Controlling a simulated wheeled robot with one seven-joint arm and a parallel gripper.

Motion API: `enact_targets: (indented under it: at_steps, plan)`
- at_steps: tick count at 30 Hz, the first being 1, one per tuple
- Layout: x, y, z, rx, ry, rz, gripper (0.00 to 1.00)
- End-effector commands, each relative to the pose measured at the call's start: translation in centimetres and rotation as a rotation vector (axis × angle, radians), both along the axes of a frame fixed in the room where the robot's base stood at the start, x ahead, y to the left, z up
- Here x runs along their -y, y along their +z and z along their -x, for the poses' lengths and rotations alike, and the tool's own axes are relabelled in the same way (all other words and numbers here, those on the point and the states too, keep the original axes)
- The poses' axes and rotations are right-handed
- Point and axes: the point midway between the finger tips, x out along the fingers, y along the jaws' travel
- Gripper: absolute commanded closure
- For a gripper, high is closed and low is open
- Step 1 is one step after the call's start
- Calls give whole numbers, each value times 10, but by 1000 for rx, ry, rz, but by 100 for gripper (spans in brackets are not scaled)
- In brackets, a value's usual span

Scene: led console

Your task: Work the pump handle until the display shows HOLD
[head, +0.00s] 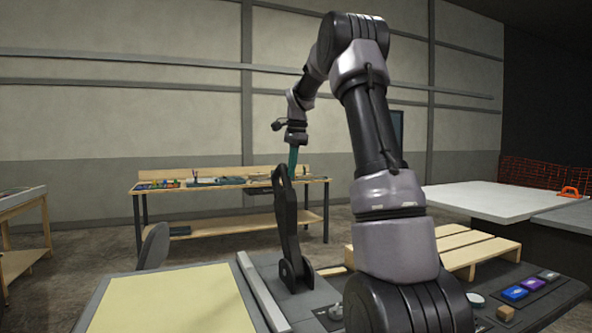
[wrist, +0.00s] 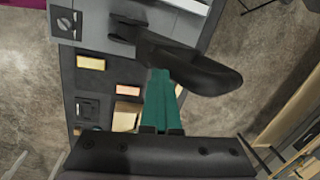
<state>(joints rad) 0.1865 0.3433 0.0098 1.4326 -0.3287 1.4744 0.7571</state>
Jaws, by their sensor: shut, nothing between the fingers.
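The pump handle (head: 287,215) is a black lever that stands nearly upright on the grey console (head: 255,290) in the head view. Its dark grip end (wrist: 195,65) reaches across the upper middle of the wrist view. My gripper (head: 292,163) has teal fingers and points down at the top of the handle. In the wrist view the shut fingers (wrist: 161,85) lie close against the near side of the handle, with nothing between them. I cannot tell whether they touch it. No readable display shows in either view; my arm hides part of the console.
The console carries a blue button (head: 514,293), a purple button (head: 532,283) and a round knob (head: 475,299) at the right. A pale yellow panel (head: 170,305) lies at the left. A workbench (head: 230,186) and a pallet (head: 465,250) stand behind.

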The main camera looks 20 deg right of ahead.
Motion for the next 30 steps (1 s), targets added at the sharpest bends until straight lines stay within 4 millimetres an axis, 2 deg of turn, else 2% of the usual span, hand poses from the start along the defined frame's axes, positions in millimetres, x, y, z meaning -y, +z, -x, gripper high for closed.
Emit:
enact_targets:
  at_steps: [7,21,26,30]
  plan:
    - [-1,-2,-12,10,5,1,100]
    - [-5,-4,-14,9,8,-4,100]
    - [-4,1,-9,7,8,-5,100]
    - [0,13,5,2,2,-8,100]
